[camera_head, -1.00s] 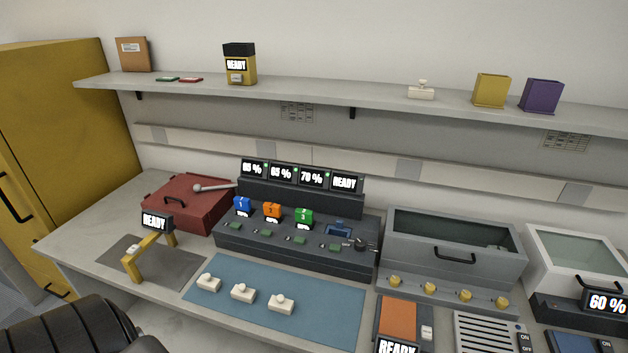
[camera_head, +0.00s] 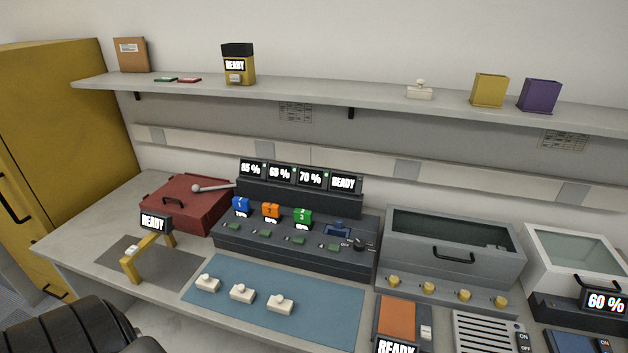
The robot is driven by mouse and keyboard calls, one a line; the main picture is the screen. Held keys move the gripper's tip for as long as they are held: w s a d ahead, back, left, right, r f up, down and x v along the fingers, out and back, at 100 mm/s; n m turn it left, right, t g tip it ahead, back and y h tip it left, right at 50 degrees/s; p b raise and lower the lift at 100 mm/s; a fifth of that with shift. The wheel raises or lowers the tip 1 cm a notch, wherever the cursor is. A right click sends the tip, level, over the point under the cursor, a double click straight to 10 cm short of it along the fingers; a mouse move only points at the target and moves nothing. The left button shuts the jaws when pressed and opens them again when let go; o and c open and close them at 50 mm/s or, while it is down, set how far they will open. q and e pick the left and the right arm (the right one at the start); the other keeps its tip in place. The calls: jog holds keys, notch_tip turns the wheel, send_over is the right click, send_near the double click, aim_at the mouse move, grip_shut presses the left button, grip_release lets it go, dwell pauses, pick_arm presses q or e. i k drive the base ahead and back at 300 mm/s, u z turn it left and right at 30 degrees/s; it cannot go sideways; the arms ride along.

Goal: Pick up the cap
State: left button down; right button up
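Nothing in view is labelled as a cap. Small white blocks with round knobs on top could be caps: a left one (camera_head: 207,284), a middle one (camera_head: 242,293) and a right one (camera_head: 280,304) sit in a row on the blue mat (camera_head: 330,291). A similar white knobbed piece (camera_head: 419,92) sits on the wall shelf. Neither gripper is in view. A black ribbed part at the bottom left appears to be my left arm, apart from the white pieces.
A yellow frame (camera_head: 131,270) with a READY display stands left of the mat. Behind are a red toolbox (camera_head: 190,215) and a dark charging console (camera_head: 300,254). A grey lidded box (camera_head: 450,262) and orange-topped unit (camera_head: 397,318) stand right. The wall shelf (camera_head: 320,98) overhangs the bench.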

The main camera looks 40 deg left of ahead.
aim_at(241, 293)
jog(key=u, duration=1.55)
